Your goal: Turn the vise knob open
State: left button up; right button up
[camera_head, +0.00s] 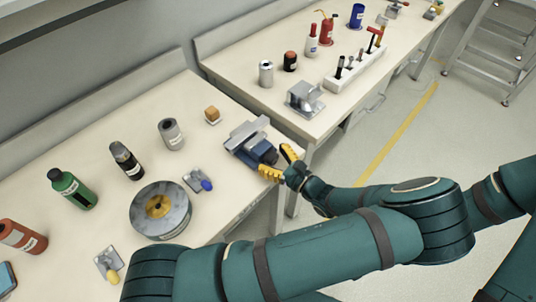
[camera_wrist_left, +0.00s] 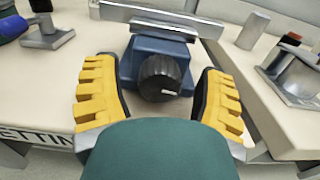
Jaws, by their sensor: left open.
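The vise (camera_head: 247,136) is blue-grey with metal jaws and stands near the front right corner of the left bench. In the left wrist view, its blue body (camera_wrist_left: 147,46) carries a round black knob (camera_wrist_left: 160,77) with a small white mark, facing my gripper. My left gripper (camera_head: 279,162) has yellow ridged fingers and is at the vise's front side. It is open in the left wrist view (camera_wrist_left: 158,85), with one finger on each side of the knob and visible gaps between. In the head view the knob is mostly hidden by the fingers. My right gripper is out of view.
The bench (camera_head: 80,148) also holds a small clamp with a blue knob (camera_head: 206,185), a round metal disc (camera_head: 150,222), a grey can (camera_head: 171,134) and several bottles. A second bench (camera_head: 236,62) with a metal bracket (camera_head: 305,98) stands beyond. Open floor lies to the right.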

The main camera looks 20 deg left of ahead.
pick_arm(q)
jog(key=shift+a, duration=0.1)
jog(key=c, duration=1.2)
jog(key=n, duration=0.2)
jog(key=shift+n, duration=0.4)
jog(key=n, duration=0.3)
jog(key=o, duration=1.2)
